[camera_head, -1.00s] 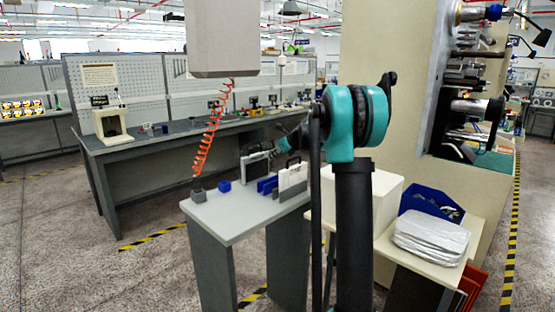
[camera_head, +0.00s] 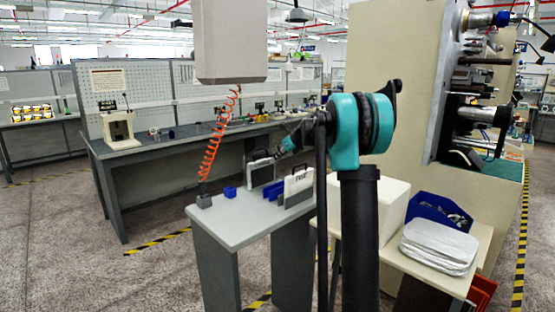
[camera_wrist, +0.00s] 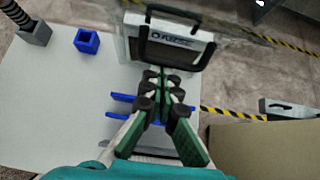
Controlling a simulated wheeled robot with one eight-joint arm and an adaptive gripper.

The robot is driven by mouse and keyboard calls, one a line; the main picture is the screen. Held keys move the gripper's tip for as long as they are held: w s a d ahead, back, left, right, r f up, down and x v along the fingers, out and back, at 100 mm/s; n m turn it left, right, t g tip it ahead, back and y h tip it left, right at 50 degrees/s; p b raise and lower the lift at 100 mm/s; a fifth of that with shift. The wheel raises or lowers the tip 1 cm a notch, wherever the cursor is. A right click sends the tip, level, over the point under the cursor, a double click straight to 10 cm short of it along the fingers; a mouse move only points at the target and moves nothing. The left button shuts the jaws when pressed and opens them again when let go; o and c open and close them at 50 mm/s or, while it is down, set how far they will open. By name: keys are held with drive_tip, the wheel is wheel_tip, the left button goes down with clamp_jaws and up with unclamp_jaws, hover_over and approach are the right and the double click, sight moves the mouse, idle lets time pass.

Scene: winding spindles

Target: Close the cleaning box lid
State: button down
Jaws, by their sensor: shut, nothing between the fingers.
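The likely cleaning box (camera_head: 262,172) stands at the back of the small grey table (camera_head: 215,222). Contact cannot be told. In the head view my gripper (camera_head: 290,144) is small and beside the box's upper right. A second, white-fronted box with a handle (camera_head: 298,184) stands nearer on the table.
Blue holders (camera_head: 274,192) sit between the boxes. A small blue block (camera_head: 230,192) and a grey base (camera_head: 204,201) with an orange coiled hose (camera_head: 213,145) are left. A machine (camera_head: 470,110) and side table with a wrapped white stack (camera_head: 438,246) are right.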

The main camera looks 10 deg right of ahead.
sight(267, 131)
drive_tip(key=shift+r+g, duration=0.3)
drive_tip(key=shift+r, duration=0.05)
drive_tip(key=shift+g+h, duration=0.7)
drive_tip(key=r, duration=0.3)
drive_tip(key=w+r, duration=0.1)
drive_tip(key=shift+a+r, duration=0.35)
drive_tip(key=shift+a, duration=0.05)
drive_tip(key=shift+w+a+r, duration=0.2)
drive_tip(key=shift+w+r, duration=0.1)
drive_tip(key=shift+r, duration=0.15)
drive_tip(key=shift+w+a+r, duration=0.2)
drive_tip(key=shift+w+r, duration=0.05)
drive_tip(key=shift+r, duration=0.15)
drive_tip(key=shift+w+a+r, duration=0.5)
drive_tip(key=shift+w+r, duration=0.15)
drive_tip(key=shift+w, duration=0.05)
drive_tip(key=shift+w+a+r, duration=0.3)
drive_tip(key=shift+w+a, duration=0.15)
drive_tip(key=shift+w, duration=0.15)
drive_tip(key=shift+w+a+r, duration=0.25)
drive_tip(key=shift+w+a, duration=0.15)
drive_tip(key=shift+w, duration=0.2)
